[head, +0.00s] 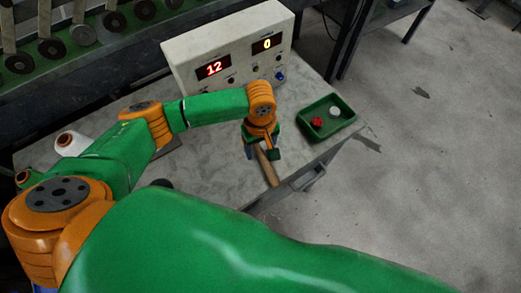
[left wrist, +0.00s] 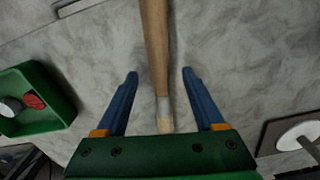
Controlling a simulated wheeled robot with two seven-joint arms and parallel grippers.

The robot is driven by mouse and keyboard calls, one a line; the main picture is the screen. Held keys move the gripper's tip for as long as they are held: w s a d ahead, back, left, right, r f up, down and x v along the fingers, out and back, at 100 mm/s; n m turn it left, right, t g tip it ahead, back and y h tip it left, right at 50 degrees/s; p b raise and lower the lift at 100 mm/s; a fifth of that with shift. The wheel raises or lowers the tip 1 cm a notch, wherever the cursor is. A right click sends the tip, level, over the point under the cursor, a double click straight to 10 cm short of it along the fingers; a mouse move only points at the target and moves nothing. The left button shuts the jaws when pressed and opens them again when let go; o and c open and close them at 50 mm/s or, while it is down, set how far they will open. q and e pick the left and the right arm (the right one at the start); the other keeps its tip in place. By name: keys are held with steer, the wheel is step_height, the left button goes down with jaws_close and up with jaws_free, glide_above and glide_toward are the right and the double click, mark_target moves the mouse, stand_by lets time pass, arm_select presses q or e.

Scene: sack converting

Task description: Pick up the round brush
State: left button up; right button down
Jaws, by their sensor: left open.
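The round brush (head: 267,168) lies on the grey table top near its front edge, its wooden handle showing in the head view. In the left wrist view the brush (left wrist: 156,60) runs from the top edge down between the two blue fingers, with a pale band and tip at its lower end. My left gripper (left wrist: 157,80) is open, one finger on each side of the brush, with a gap on both sides. In the head view my left gripper (head: 262,153) is over the brush and hides part of it. My right gripper is not in view.
A green tray (head: 345,121) with a red and a pale round piece stands right of the gripper. A control box (head: 190,52) with lit displays, 12 and 0, stands behind. A white spool (head: 72,143) is at the left. A handle (head: 312,178) juts from the table edge.

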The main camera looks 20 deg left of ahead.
arm_select(q)
steer(key=shift+s+r, duration=0.1)
steer(key=shift+s, duration=0.05)
jaws_close()
steer(key=shift+r, duration=0.1)
